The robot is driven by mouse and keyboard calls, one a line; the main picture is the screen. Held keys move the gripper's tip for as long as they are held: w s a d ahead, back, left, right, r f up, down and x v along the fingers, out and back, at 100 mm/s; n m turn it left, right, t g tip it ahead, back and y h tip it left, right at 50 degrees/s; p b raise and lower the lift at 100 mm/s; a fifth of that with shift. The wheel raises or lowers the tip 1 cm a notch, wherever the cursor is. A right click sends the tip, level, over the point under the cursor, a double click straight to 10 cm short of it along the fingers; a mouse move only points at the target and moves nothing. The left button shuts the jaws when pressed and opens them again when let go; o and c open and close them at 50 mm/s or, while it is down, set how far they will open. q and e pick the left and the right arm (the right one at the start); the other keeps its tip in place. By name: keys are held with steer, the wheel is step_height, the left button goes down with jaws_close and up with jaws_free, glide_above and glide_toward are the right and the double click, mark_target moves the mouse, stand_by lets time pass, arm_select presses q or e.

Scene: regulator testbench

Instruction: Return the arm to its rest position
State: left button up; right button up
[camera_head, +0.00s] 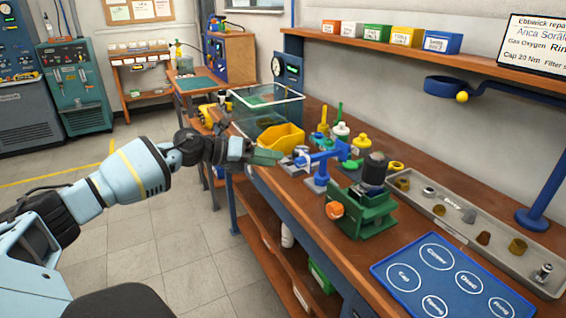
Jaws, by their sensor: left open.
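My left arm (130,173) comes in from the left and reaches out toward the workbench. My left gripper (268,156) is at the bench's front edge, beside the yellow bin (283,137) and left of the blue fixture (322,163). It is open, and I see nothing held in it. Its fingers are small in the view, and I cannot tell whether they touch anything. My right gripper is not in view.
A green vise (362,208) holds a dark cylindrical part (375,168). A grey tray (413,197) with several small parts lies behind it. A blue mat (450,280) with labelled circles is at the front. A clear box (265,108) stands behind the gripper. The floor left of the bench is clear.

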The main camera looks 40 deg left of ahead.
arm_select(q)
steer(key=shift+v, duration=0.85)
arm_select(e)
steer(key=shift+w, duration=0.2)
arm_select(q)
steer(key=shift+d, duration=0.1)
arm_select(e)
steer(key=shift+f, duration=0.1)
